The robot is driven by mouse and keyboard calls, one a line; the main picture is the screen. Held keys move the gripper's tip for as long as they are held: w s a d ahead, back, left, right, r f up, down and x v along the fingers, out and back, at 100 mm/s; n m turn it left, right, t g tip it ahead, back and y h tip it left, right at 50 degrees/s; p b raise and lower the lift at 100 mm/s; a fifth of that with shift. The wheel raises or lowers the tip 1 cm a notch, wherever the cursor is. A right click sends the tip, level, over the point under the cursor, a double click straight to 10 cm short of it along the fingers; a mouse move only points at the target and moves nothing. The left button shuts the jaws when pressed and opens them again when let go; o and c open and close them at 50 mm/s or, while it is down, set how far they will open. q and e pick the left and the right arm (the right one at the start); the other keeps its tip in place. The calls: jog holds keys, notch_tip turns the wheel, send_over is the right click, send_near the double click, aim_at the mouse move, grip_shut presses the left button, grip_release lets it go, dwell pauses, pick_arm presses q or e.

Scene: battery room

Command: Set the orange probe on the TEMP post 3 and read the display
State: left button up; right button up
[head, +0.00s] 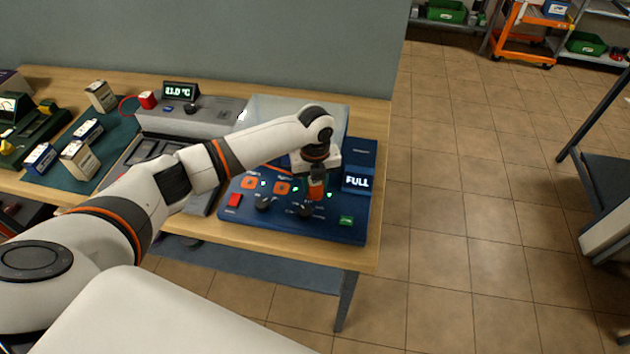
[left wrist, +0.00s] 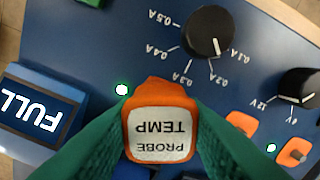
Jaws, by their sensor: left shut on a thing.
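The orange probe (head: 316,190), with a white end marked TEMP PROBE, shows large in the left wrist view (left wrist: 160,125). My left gripper (head: 316,177) is shut on it, green fingers on both sides, low over the blue charger panel (head: 353,225). Two orange posts (head: 249,183) (head: 282,188) stand left of the probe in a row; the probe is in line with them. The spot under it is hidden, so I cannot tell whether it touches a post. The charger's display (head: 357,181) reads FULL. My right gripper is not in view.
Black knobs (head: 264,203), a red button (head: 235,200) and a green button (head: 347,221) sit on the panel's front. A grey unit (head: 220,112) behind has a display (head: 180,91) that seems to read 21.0 °C. Several small boxes (head: 80,160) stand on the left mat.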

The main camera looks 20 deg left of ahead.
pick_arm(q)
jog(key=shift+f+b, duration=0.3)
jog(key=shift+f, duration=0.35)
jog(key=o, duration=0.8)
notch_tip(320, 180, up, 11)
jog(key=p, duration=1)
jog(key=shift+r+p, duration=0.15)
jog(key=shift+p, duration=0.2)
